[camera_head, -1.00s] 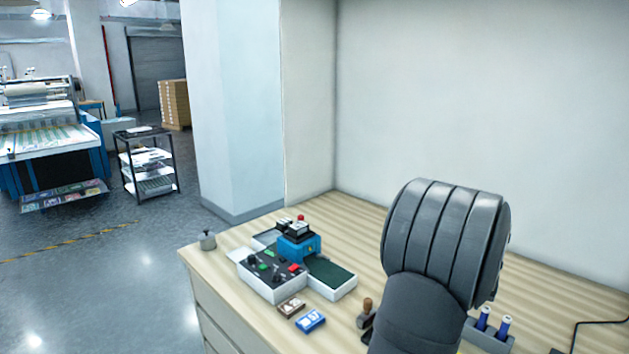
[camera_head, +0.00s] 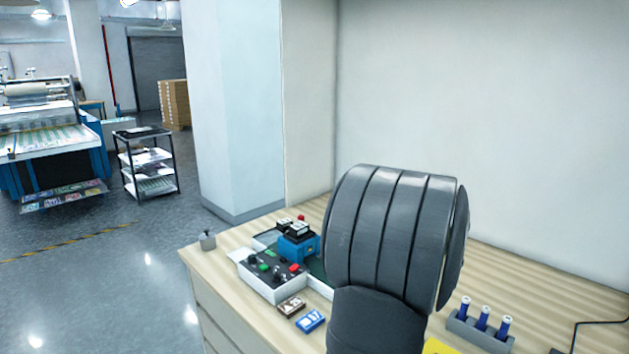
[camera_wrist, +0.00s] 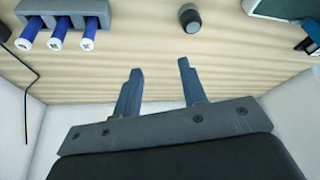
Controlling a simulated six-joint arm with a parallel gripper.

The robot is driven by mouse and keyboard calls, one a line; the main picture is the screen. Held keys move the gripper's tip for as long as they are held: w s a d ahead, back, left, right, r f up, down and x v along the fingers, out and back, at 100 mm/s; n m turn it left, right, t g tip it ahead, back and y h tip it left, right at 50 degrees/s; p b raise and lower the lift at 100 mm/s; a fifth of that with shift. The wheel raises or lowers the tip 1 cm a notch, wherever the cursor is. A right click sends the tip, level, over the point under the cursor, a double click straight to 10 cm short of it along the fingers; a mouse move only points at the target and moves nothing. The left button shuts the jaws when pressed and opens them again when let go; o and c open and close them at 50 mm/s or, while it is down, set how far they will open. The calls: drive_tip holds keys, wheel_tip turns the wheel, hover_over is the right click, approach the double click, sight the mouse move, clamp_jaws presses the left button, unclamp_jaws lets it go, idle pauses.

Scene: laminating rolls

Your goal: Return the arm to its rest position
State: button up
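My gripper (camera_wrist: 158,83) shows in the wrist view with its two dark fingers apart and nothing between them. It is above the wooden desk (camera_wrist: 120,60), pointing toward bare wood. My dark grey arm fills the lower right middle of the head view. It hides my gripper and part of the desk there.
A control box (camera_head: 272,277) with a blue device (camera_head: 299,247) stands left of my arm. Two small blocks, brown (camera_head: 291,307) and blue (camera_head: 311,320), lie in front. A grey holder (camera_head: 478,330) with blue tubes stands at right. A dark round object (camera_wrist: 190,19) is beyond my fingers.

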drive_tip(key=a+r+n+y, duration=0.15)
drive_tip(key=a+n, duration=0.35)
drive_tip(key=a, duration=2.2)
drive_tip(key=s+d+f+m, duration=0.1)
drive_tip(key=s+d, duration=0.1)
drive_tip(key=d, duration=0.4)
drive_tip(key=s+d+m, duration=0.1)
drive_tip(key=s+d, duration=0.2)
drive_tip(key=d, duration=0.4)
drive_tip(key=shift+d+f, duration=0.25)
drive_tip(key=shift+f, duration=0.1)
